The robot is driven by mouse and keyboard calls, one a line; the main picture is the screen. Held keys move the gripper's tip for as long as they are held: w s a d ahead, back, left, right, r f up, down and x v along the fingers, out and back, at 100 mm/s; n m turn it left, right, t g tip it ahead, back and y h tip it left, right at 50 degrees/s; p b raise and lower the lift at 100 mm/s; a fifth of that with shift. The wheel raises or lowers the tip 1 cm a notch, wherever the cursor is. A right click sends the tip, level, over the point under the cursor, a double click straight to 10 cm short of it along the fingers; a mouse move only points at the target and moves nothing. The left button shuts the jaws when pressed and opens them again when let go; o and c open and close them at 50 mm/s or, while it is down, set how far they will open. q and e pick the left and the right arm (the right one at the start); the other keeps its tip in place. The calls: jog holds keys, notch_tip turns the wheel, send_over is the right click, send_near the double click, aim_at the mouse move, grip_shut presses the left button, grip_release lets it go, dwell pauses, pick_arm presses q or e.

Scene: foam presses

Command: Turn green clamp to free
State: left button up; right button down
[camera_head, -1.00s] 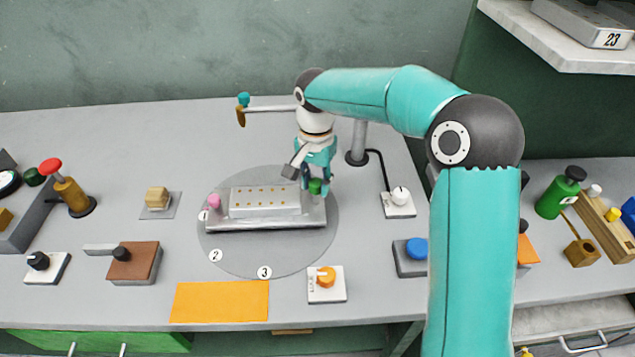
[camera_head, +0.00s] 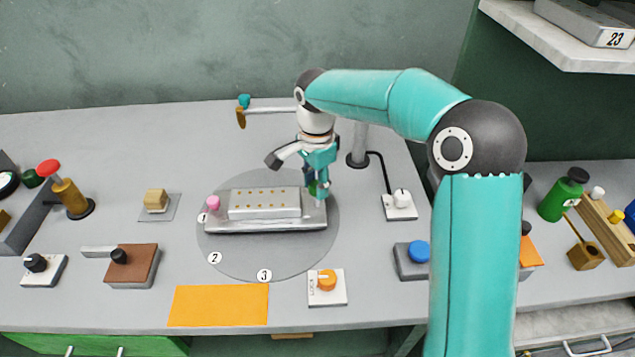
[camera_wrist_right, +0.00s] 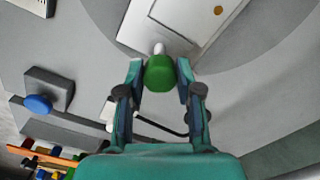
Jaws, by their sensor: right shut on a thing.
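The green clamp knob (camera_wrist_right: 160,72) sits at the right end of the metal mould (camera_head: 264,203). In the head view it is mostly hidden behind my right gripper (camera_head: 318,186). In the right wrist view my right gripper (camera_wrist_right: 158,82) has its two fingers on either side of the green knob, shut on it. A small pale stem shows beyond the knob, against the mould's plate. A pink clamp knob (camera_head: 213,203) stands at the mould's left end. My left gripper is not in view.
The mould lies on a round grey turntable (camera_head: 268,262) marked 1, 2 and 3. An orange dial on a white plate (camera_head: 326,283) and an orange mat (camera_head: 218,305) lie in front. A post (camera_head: 357,145) stands behind the gripper. A blue button (camera_head: 418,250) is to the right.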

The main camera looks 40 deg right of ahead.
jog(key=shift+d, duration=0.2)
jog(key=c, duration=0.8)
grip_release()
jog(key=shift+s, duration=0.15)
jog(key=shift+o, duration=0.2)
jog(key=shift+a, duration=0.1)
notch_tip(320, 180, up, 12)
jog(key=shift+f, duration=0.1)
